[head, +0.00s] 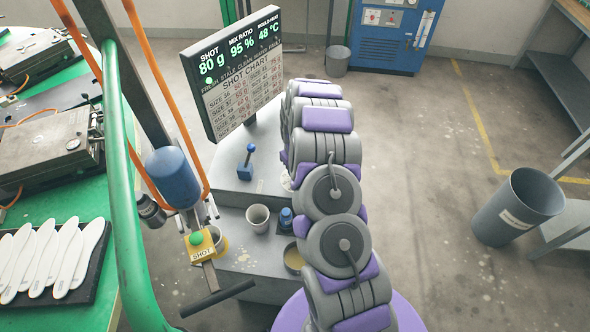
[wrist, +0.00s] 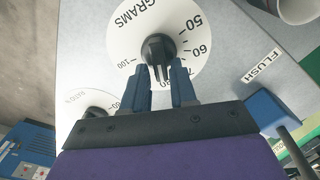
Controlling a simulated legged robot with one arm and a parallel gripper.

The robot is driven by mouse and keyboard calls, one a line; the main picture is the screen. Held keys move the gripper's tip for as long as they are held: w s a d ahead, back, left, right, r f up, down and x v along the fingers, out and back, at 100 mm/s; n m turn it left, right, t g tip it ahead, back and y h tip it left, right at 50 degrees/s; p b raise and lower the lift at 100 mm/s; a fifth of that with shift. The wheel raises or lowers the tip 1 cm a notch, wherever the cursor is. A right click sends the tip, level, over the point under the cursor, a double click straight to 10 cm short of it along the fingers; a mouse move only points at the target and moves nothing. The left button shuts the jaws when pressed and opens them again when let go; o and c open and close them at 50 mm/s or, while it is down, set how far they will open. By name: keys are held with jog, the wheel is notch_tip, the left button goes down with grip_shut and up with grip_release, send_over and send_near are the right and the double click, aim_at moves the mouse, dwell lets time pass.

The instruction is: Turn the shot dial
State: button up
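The shot dial (wrist: 128,35) shows in the wrist view as a round white plate marked GRAMS, with numbers including 50, 60 and 100 legible. Its black knob (wrist: 157,47) is near the middle. My gripper (wrist: 161,78) has two blue fingers standing apart, one on each side of the knob's lower end. Whether they touch it I cannot tell. The fingers cover part of the number ring. In the head view my arm hides the dial and the gripper. The display board (head: 235,73) there reads SHOT 80 g, MIX RATIO 95 % and MOULD HEAT 48 °C.
A second dial (wrist: 88,108), marked RATIO, lies left of my gripper. A FLUSH label (wrist: 262,66) and a blue lever (wrist: 270,108) are at the right. On the grey bench, a blue-knobbed lever (head: 248,160) and a cup (head: 258,217) stand beside my arm.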

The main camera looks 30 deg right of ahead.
jog(key=shift+o, duration=1.1)
jog(key=shift+s, duration=0.1)
notch_tip(320, 180, up, 17)
jog(key=p, duration=0.1)
jog(key=shift+r, duration=0.1)
